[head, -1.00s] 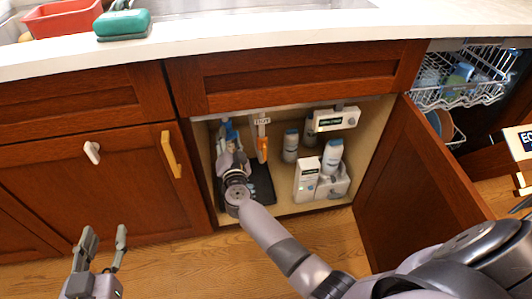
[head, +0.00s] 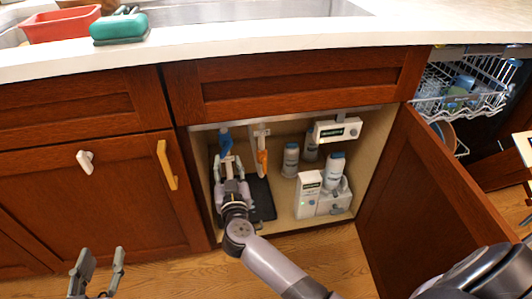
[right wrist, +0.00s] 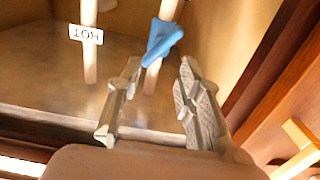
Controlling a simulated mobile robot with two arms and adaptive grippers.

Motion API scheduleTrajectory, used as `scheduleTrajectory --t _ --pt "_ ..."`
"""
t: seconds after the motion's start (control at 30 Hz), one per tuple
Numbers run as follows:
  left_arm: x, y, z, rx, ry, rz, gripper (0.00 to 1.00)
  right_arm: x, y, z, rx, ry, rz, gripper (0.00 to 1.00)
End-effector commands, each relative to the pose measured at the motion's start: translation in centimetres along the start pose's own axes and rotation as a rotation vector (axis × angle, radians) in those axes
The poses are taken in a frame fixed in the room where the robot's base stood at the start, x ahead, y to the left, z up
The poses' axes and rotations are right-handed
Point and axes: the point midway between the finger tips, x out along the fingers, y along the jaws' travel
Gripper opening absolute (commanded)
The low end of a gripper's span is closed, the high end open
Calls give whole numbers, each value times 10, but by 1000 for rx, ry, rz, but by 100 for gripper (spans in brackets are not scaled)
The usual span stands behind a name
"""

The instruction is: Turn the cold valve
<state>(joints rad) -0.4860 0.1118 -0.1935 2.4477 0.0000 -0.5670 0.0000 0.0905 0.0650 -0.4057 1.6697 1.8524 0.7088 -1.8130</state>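The cold valve has a blue handle (head: 225,141) on a pale pipe at the left inside the open sink cabinet. In the right wrist view the blue handle (right wrist: 163,42) lies just beyond the fingertips, roughly in line with the gap between them. My right gripper (head: 229,161) reaches into the cabinet just below the handle. My left gripper (head: 97,256) is open and empty, low in front of the closed cabinet door.
An orange valve handle (head: 262,158) hangs close to the right; its pipe carries a HOT label (right wrist: 86,34). White bottles (head: 334,172) and boxes (head: 309,194) stand further right. The open cabinet door (head: 430,190) bounds the right side. A dark mat (head: 262,198) lies on the cabinet floor.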

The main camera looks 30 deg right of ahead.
Motion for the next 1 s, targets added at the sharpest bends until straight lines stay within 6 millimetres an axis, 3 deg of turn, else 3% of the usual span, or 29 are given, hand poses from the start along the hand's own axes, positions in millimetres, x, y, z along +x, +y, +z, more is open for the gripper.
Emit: scheduleTrajectory --t 0.57,0.6,1.0 --pt "-7 0 -38 0 -1 0 40 -118 0 -2 1 -2 0 33" --pt "-6 0 -29 0 -1 0 40 -113 5 -8 21 40 12 33" --pt "-2 0 -12 0 -1 0 40 -125 36 -81 179 336 48 33"
